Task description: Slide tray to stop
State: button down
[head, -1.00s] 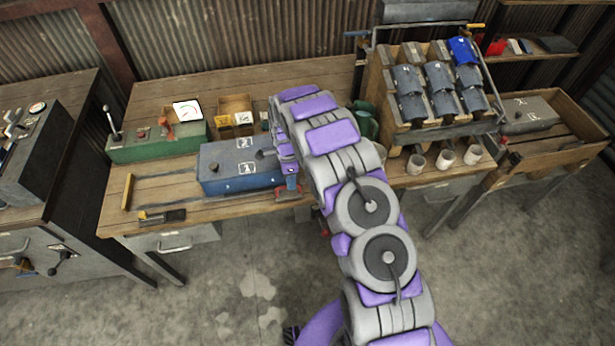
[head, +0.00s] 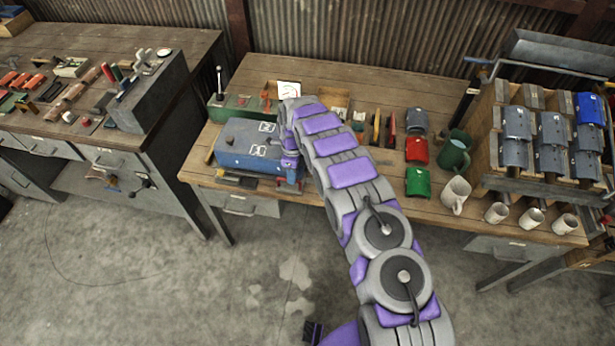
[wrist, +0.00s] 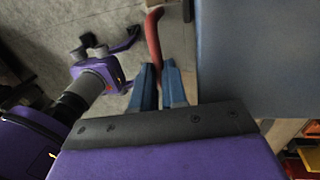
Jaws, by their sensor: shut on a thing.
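The blue tray (head: 246,158), a box with a grey-blue top and white labels, lies on the wooden bench near its left end. A short yellowish strip (head: 210,150), possibly the stop, is beside the tray's left end; I cannot tell whether they touch. My gripper (head: 291,182) is low at the tray's right end. In the wrist view, the blue fingers of my gripper (wrist: 160,78) are shut on a red curved handle (wrist: 153,38) beside the tray's blue-grey surface (wrist: 255,55). Where the handle joins the tray is unclear.
A green box (head: 240,108) with a lever and dial stands behind the tray. A dark flat tool (head: 238,181) lies in front of it. Red and green curved pieces, mugs and a rack (head: 545,140) stand right. Another bench (head: 120,90) is at left.

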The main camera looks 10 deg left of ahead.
aim_at(282, 184)
jog(key=shift+w+a+r, duration=0.1)
jog(key=shift+w+a, duration=0.05)
jog(key=shift+a, duration=1.55)
jog(key=c, duration=1.4)
grip_release()
jog(key=shift+a, duration=0.15)
jog(key=shift+c, duration=0.2)
jog(key=shift+a, duration=0.15)
